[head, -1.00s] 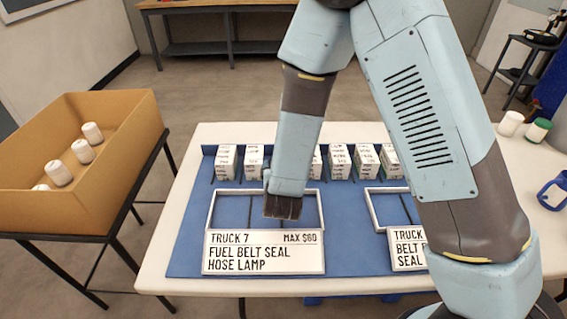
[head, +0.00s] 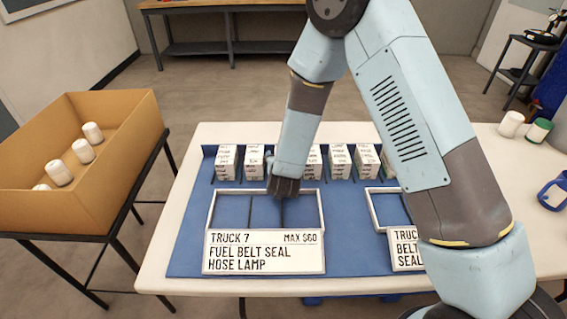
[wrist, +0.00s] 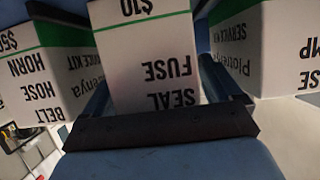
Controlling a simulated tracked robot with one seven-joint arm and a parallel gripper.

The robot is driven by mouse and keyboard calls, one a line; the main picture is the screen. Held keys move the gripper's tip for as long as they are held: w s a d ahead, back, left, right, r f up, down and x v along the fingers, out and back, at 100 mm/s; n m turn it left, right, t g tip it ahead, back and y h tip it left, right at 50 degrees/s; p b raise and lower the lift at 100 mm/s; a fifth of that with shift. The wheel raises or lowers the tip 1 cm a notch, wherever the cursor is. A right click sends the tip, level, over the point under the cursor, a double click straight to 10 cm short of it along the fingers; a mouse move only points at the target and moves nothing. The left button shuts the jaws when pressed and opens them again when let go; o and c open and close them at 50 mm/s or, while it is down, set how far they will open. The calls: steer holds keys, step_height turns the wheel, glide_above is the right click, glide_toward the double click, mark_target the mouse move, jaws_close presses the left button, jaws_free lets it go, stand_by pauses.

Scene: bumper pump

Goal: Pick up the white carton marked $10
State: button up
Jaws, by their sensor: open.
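The white carton marked $10 (wrist: 150,55) fills the middle of the wrist view, upside down, with a green stripe and the words SEAL and FUSE. My gripper (wrist: 160,88) is open, with a finger on each side of this carton's near part; I cannot tell whether they touch it. In the head view my gripper (head: 284,187) is at the back edge of the Truck 7 tray, in front of the carton row. My arm hides the carton there.
Similar cartons stand close on both sides: one marked $50 (wrist: 60,75) at left and another (wrist: 262,50) at right. The Truck 7 tray (head: 264,250) is empty. A cardboard box (head: 60,215) with white rolls stands at left.

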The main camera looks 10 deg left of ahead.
steer(key=shift+w+a+f, duration=0.1)
steer(key=shift+w, duration=0.1)
steer(key=c, duration=1.2)
steer(key=shift+c, duration=0.3)
steer(key=shift+r, duration=0.2)
